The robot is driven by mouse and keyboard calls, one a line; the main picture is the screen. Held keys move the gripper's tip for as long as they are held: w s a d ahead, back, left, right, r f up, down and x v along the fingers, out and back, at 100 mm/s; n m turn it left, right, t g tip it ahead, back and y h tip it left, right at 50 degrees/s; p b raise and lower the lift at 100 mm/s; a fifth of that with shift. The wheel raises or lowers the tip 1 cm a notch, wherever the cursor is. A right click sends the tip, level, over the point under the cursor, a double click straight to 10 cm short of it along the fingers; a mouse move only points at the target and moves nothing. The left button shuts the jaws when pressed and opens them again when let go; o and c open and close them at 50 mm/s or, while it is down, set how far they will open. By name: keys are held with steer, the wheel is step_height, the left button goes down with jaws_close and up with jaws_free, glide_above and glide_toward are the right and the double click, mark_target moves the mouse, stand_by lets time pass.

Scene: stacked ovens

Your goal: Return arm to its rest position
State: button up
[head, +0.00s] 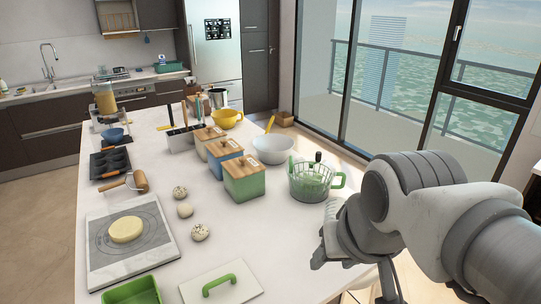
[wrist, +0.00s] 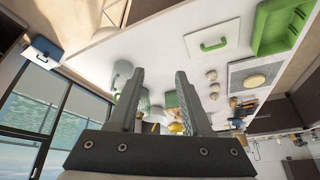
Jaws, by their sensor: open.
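My arm reaches in from the right of the head view, over the table's right edge. My gripper (head: 320,256) is at the right side of the white table (head: 255,235), near the salad spinner, and its fingers are small and partly hidden there. In the wrist view both fingers of my gripper (wrist: 160,73) stand apart with nothing held between them. The countertop and its items show beyond the fingers, upside down.
A green salad spinner (head: 313,182) stands left of my arm. Lidded boxes (head: 244,179), a white bowl (head: 271,149), a pastry board (head: 130,238), a green-handled white board (head: 220,286) and a green bin (head: 132,292) are on the table. Glass doors (head: 400,85) are behind.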

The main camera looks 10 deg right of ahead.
steer(key=shift+s+d+f+n, duration=0.15)
steer(key=shift+s+d+n, duration=0.25)
steer(key=shift+s, duration=0.25)
